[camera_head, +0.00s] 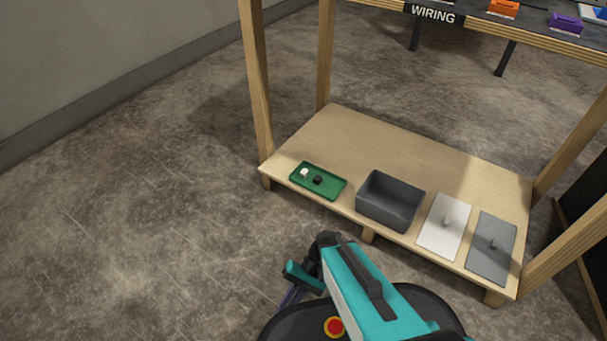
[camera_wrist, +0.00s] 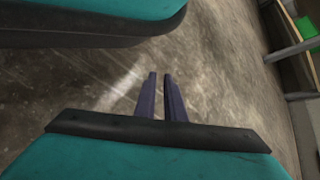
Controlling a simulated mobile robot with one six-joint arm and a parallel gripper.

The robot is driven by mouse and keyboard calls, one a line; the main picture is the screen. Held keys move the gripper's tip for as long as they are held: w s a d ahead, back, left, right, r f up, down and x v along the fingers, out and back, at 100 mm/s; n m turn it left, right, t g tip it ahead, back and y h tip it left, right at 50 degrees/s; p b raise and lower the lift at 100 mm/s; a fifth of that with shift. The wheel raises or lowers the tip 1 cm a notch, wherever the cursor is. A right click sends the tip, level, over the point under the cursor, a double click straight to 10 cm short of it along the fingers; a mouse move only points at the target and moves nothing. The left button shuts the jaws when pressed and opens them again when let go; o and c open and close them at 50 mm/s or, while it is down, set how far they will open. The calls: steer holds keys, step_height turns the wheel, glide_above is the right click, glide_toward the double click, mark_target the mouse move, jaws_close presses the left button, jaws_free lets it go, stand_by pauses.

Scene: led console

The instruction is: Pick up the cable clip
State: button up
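A small white piece (camera_head: 304,173) and a small black piece (camera_head: 318,180) lie in a shallow green tray (camera_head: 334,193) on the low wooden shelf. They are too small to tell which is the cable clip. My gripper (camera_head: 289,298) is over the bare floor, in front of the shelf and apart from the tray. In the wrist view, its two purple fingers (camera_wrist: 160,76) stand with a narrow gap between them and nothing in it. A green edge, probably the tray (camera_wrist: 306,28), shows at the wrist view's upper right.
A dark grey bin (camera_head: 372,207), a white panel (camera_head: 436,236) and a grey panel (camera_head: 484,262), each panel with a knob, sit right of the tray. Wooden posts (camera_head: 257,80) frame the shelf (camera_head: 400,150). A table marked WIRING (camera_head: 433,14) stands above. The shelf's back is clear.

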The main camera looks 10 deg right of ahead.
steer(key=o, duration=0.3)
steer(key=shift+o, duration=0.3)
steer(key=p, duration=0.4)
steer(key=shift+s+d+r+t+h, duration=0.2)
steer(key=shift+r+t+h, duration=0.05)
steer(key=shift+t+h, duration=0.15)
steer(key=t+p, duration=0.1)
steer(key=p, duration=0.2)
steer(key=shift+s+d+h, duration=0.1)
steer(key=shift+d+h, duration=0.2)
steer(key=shift+d, duration=0.05)
steer(key=shift+d+f+p, duration=0.1)
steer(key=shift+f+p, duration=0.25)
steer(key=shift+p, duration=0.2)
